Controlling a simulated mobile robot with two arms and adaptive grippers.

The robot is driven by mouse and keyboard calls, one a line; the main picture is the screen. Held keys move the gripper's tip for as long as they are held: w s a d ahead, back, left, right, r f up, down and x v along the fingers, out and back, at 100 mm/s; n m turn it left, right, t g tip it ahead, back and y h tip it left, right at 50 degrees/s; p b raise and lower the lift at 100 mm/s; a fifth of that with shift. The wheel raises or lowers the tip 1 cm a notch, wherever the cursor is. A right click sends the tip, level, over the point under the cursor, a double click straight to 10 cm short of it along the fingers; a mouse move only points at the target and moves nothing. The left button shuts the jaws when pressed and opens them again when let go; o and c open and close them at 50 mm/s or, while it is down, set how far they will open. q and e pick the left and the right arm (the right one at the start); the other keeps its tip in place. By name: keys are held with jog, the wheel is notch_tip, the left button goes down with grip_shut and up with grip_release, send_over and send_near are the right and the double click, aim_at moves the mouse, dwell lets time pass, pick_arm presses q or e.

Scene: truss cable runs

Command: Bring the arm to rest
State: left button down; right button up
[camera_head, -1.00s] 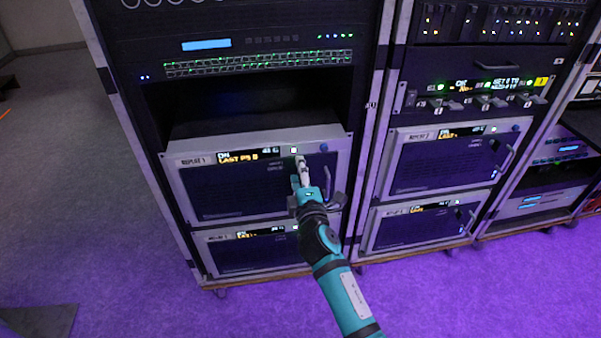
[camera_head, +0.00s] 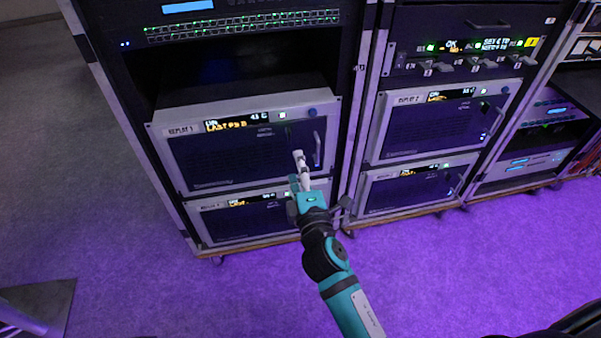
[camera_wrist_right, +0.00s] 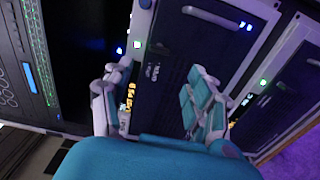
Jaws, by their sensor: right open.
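My right arm (camera_head: 327,255) comes in from the bottom in the head view. Its gripper (camera_head: 300,168) is in front of the right part of a rack unit with a lit display, labelled like "REPLAY 1" (camera_head: 225,160). In the right wrist view the gripper (camera_wrist_right: 160,108) has its two fingers apart, with nothing held between them. The unit's dark front with a handle (camera_wrist_right: 195,65) shows beyond the fingers. Whether the fingertips touch the unit cannot be told. My left gripper is not in view.
A second unit (camera_head: 258,218) sits below in the same rack. A neighbouring rack to the right holds similar units (camera_head: 435,125). An open dark bay (camera_head: 240,85) is above the first unit. The purple-lit floor (camera_head: 480,255) in front is clear.

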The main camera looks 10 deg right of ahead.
jog(key=shift+s, duration=0.55)
